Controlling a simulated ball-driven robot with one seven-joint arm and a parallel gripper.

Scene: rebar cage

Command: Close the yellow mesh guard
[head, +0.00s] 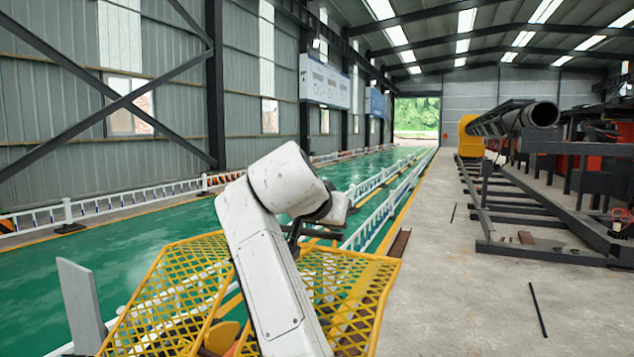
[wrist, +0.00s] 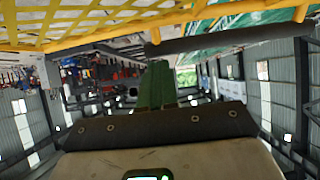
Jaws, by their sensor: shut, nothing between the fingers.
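The yellow mesh guard shows in the head view as a left mesh panel (head: 168,298) and a right mesh panel (head: 345,285), set at different angles with my white arm in front of the space between them. The hinge side is hidden. In the wrist view, which is upside down, yellow mesh (wrist: 75,18) with a yellow frame edge runs along the top, close to my gripper. My gripper (wrist: 157,85) shows there as green fingers, shut and empty. In the head view it is mostly hidden behind my arm. I cannot tell whether it touches the mesh.
A grey upright plate (head: 82,305) stands left of the mesh. White railings (head: 385,215) run along the green floor. A large pipe on a rack (head: 540,115) stands at right. Bare concrete floor (head: 470,310) lies right of the guard, with a thin dark rod (head: 538,310) on it.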

